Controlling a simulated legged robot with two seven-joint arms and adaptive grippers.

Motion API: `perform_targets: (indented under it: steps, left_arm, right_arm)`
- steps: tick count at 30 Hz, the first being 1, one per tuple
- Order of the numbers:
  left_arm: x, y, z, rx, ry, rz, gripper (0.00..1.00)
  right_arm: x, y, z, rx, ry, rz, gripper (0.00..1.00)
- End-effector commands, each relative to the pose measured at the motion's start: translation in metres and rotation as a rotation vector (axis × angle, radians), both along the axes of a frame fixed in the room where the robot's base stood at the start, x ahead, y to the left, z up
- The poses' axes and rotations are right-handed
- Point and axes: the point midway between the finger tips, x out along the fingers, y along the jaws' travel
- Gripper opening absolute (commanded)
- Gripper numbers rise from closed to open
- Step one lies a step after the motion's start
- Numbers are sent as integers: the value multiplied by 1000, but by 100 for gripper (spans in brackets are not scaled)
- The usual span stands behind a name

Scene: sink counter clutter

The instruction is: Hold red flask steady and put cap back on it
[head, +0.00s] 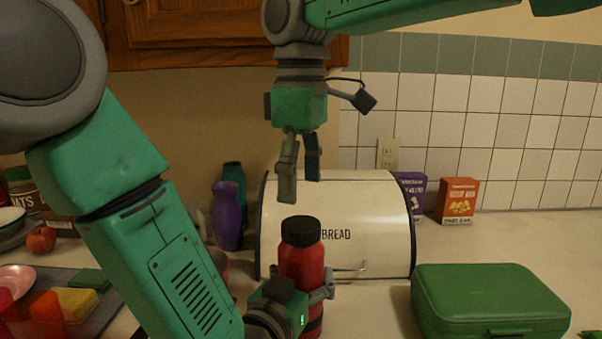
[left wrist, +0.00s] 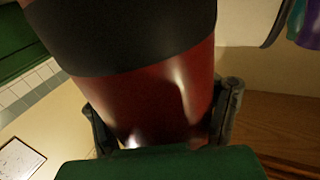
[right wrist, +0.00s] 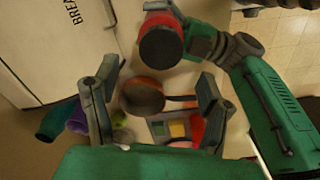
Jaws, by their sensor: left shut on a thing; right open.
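The red flask (head: 302,262) stands upright on the counter in front of the bread box, with its black cap (head: 301,232) sitting on top. My left gripper (head: 306,290) is shut around the flask's lower body. The left wrist view shows the flask's red side (left wrist: 150,100) between the two fingers, with a wide black part above it. My right gripper (head: 300,190) is open and empty, pointing down above the cap and apart from it. In the right wrist view the black top (right wrist: 160,46) lies beyond the open fingers (right wrist: 153,85). Whether the cap is fully seated cannot be told.
The white bread box (head: 375,225) stands behind the flask, and a green case (head: 490,300) lies at right. Purple (head: 228,215) and teal (head: 233,173) bottles stand left of the bread box. A sponge (head: 77,303) and an apple (head: 41,239) lie at far left.

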Motion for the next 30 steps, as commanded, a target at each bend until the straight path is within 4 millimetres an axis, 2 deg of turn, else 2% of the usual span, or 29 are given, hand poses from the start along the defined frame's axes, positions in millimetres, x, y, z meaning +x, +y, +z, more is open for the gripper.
perform_targets:
  steps: [6, 12, 18, 25, 26, 30]
  left_arm:
    - [0, 0, 0, 0, 0, -1, 0]
    - [0, 0, 0, -1, 0, -1, 0]
    - [0, 0, 0, -1, 0, -1, 0]
    - [0, 0, 0, -1, 0, -1, 0]
    - [0, 0, 0, -1, 0, -1, 0]
    - [0, 0, 0, -1, 0, -1, 0]
  right_arm:
    - [-1, -1, -34, 0, 4, 0, 66]
    - [-1, 0, -61, 0, 3, 0, 66]
    - [-1, 0, -71, 0, 1, 0, 66]
    - [-1, 0, -71, 0, 1, -1, 66]
    - [-1, 0, -71, 0, 1, -1, 63]
    - [-1, 0, -71, 0, 1, -1, 14]
